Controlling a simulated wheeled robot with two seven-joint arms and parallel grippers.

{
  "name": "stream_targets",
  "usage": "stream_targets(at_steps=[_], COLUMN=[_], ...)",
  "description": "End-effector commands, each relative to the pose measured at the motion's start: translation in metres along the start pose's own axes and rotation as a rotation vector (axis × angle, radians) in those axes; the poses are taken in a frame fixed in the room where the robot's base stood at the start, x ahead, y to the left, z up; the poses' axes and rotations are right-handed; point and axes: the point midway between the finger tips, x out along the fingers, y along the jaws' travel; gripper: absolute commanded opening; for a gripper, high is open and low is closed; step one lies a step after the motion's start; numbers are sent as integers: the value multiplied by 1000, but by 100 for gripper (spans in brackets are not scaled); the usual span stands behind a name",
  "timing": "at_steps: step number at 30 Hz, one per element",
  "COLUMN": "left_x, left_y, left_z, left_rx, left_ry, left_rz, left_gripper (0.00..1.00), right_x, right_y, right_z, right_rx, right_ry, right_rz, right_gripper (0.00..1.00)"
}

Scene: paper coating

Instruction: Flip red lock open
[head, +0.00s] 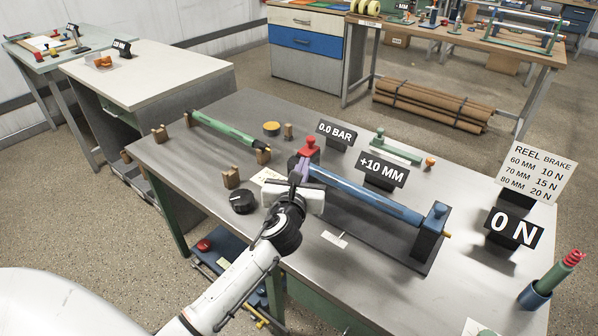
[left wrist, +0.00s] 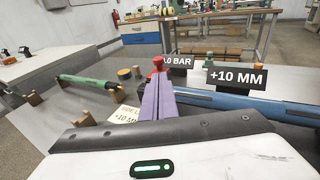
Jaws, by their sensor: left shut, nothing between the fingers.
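The red lock (head: 309,147) sits on top of the left end of the holder for the blue roller (head: 365,196). It also shows in the left wrist view (left wrist: 158,62), just beyond my fingertips. My left gripper (head: 303,168) has purple fingers, shut and empty, reaching up close to the lock's near side. In the left wrist view the fingers (left wrist: 158,93) point straight at the lock. I cannot tell whether they touch it. The fingers hide part of the holder below the lock. My right gripper is not in view.
A black sign reading +10 MM (head: 382,170) and a 0.0 BAR sign (head: 336,134) stand behind the roller. A green roller (head: 228,131) rests on wooden blocks at the left. A black knob (head: 242,202) is left of my wrist.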

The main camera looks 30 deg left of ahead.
Motion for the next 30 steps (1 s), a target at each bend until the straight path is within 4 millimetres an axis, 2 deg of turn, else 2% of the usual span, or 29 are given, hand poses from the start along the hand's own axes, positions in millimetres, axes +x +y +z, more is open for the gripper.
stream_targets(at_steps=[3,9,26,30], left_x=[-21,-36,-37,-46], left_y=[0,1,1,6], left_z=[-1,-1,-1,-11], left_rx=[0,0,-2,-116], left_ry=[1,1,2,39], left_rz=[0,0,1,19], left_gripper=[0,0,0,0], right_x=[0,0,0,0], right_y=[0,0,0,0], right_z=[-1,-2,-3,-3], right_rx=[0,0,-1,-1], right_ry=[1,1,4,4], right_rz=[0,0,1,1], right_gripper=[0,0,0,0])
